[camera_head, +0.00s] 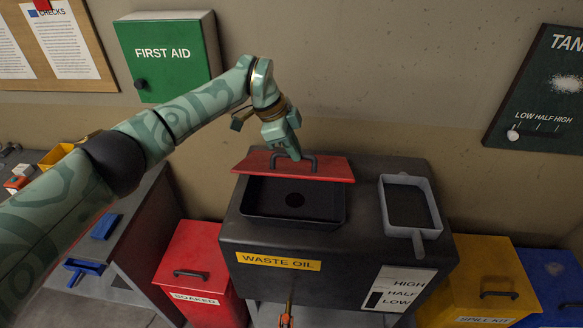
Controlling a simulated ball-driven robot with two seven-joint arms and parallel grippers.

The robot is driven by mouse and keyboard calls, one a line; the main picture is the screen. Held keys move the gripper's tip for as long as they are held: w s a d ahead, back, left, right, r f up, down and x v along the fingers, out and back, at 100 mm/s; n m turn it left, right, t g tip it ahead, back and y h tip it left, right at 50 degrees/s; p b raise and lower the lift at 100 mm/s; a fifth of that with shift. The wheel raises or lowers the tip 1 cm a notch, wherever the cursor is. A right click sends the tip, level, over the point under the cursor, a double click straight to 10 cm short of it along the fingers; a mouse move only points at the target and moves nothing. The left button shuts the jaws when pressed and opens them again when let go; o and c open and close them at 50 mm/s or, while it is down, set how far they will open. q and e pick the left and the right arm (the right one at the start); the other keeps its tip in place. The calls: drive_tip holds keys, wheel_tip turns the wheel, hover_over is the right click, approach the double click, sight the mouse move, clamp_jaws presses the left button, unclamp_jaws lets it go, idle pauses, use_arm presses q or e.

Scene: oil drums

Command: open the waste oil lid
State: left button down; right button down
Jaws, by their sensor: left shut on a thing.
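The waste oil tank (247,236) is a dark box with a yellow "WASTE OIL" label on its front. Its red lid (335,172) stands tilted up at the back of a black recessed opening (260,210), which shows a dark round hole inside. The lid has a dark handle (313,163) on its face. My left gripper (287,152) reaches down from above and is shut on this handle; the fingertips are partly hidden. My right gripper is not in view.
A grey pan (425,226) with a handle sits on the tank's right side. A red bin (196,251) stands left, a yellow spill kit bin (480,264) and a blue bin (556,283) right. A green first aid box (168,73) hangs behind my left arm.

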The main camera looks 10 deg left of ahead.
use_arm(q)
drive_tip(key=shift+w+a+r+b, duration=0.1)
drive_tip(key=shift+w+r+b, duration=0.1)
drive_tip(key=shift+w+r, duration=0.3)
drive_tip(key=shift+w+a+r+b, duration=0.1)
drive_tip(key=shift+w+r+b, duration=0.15)
drive_tip(key=shift+w, duration=0.35)
drive_tip(key=c, duration=1.7)
unclamp_jaws()
drive_tip(key=shift+o, duration=1.2)
drive_tip(key=shift+w+d+f, duration=0.1)
drive_tip(key=shift+w+f, duration=0.05)
drive_tip(key=shift+w, duration=0.4)
drive_tip(key=shift+s+d, duration=0.1)
drive_tip(key=shift+s, duration=0.1)
drive_tip(key=b+v, duration=0.2)
drive_tip(key=v, duration=1.4)
drive_tip(key=shift+r, duration=0.25)
